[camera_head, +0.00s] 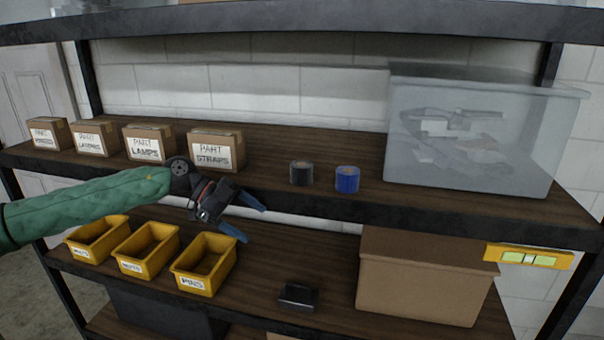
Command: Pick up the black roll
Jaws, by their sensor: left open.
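The black roll (301,173) stands on the upper brown shelf, just left of a blue roll (347,179) and apart from it. My left gripper (249,219) comes in from the left on a green-sleeved arm. Its two blue-tipped fingers are spread apart with nothing between them. It is in front of the shelf's edge, left of the black roll and lower in the picture, not touching it. My right gripper does not show.
Several labelled cardboard boxes (216,150) line the upper shelf (270,150) at left. A translucent bin (470,150) stands at right. Below are yellow bins (204,264), a small dark object (298,297), a brown box (425,285) and a yellow level (528,257).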

